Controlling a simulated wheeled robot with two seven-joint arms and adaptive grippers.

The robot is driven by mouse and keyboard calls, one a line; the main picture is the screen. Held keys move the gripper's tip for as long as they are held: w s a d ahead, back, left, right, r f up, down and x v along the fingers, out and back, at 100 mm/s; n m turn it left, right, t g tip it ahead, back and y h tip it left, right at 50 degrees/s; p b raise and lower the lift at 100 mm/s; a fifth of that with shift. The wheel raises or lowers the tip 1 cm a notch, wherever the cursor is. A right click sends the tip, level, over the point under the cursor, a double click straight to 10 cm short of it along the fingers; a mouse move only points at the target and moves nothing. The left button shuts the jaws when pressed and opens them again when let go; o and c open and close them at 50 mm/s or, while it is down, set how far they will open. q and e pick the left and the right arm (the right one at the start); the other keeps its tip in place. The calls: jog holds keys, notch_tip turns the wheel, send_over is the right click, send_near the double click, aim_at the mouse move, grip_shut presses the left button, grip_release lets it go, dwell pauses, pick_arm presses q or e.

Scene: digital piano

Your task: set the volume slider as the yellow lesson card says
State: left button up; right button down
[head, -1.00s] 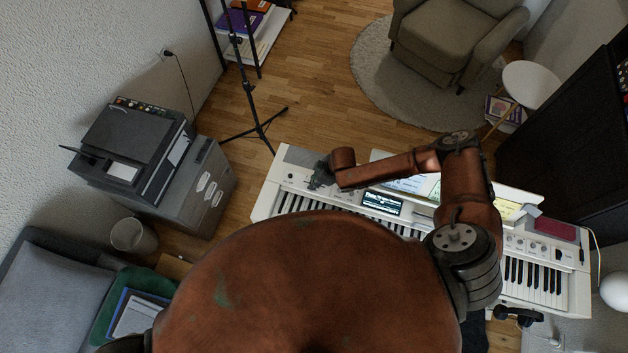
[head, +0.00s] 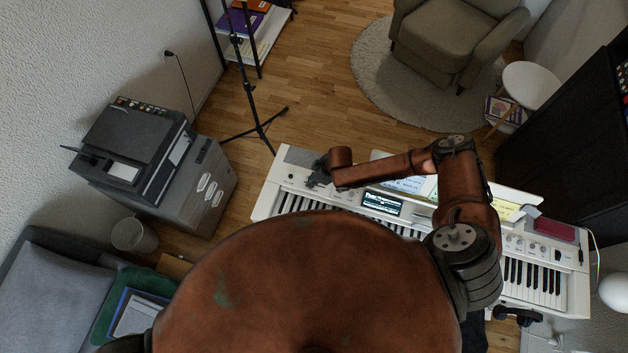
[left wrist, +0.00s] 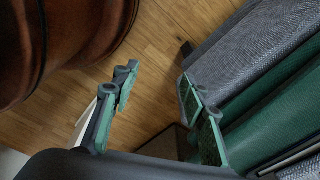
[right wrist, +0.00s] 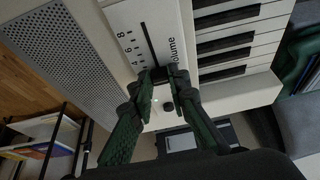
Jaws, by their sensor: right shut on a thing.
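The white digital piano (head: 272,190) has a volume slider slot (right wrist: 149,42) at its left end, beside the word "Volume" and a number scale with 8 and 6 readable. In the head view the right gripper (head: 318,174) is over the piano's left end. The yellow lesson card (head: 508,210) stands at the music rest, partly behind my arm; its writing is too small to read. My left gripper (left wrist: 158,92) is open and empty.
A speaker grille (right wrist: 68,50) and white keys (right wrist: 235,45) flank the slider. A lit display (head: 382,203) is mid-piano. A dark red object (head: 555,230) lies at the right end. A tripod stand (head: 258,128) stands behind. A green cushion (left wrist: 275,125) is beside the left gripper.

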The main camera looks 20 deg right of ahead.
jog(key=c, duration=2.3)
grip_release()
jog(key=o, duration=0.5)
jog(key=shift+c, duration=0.2)
pick_arm(q)
jog(key=shift+s, duration=0.75)
jog(key=shift+w, duration=0.1)
pick_arm(e)
jog(key=v, duration=1.2)
jog(key=shift+w+a, duration=0.1)
jog(key=shift+c, duration=0.6)
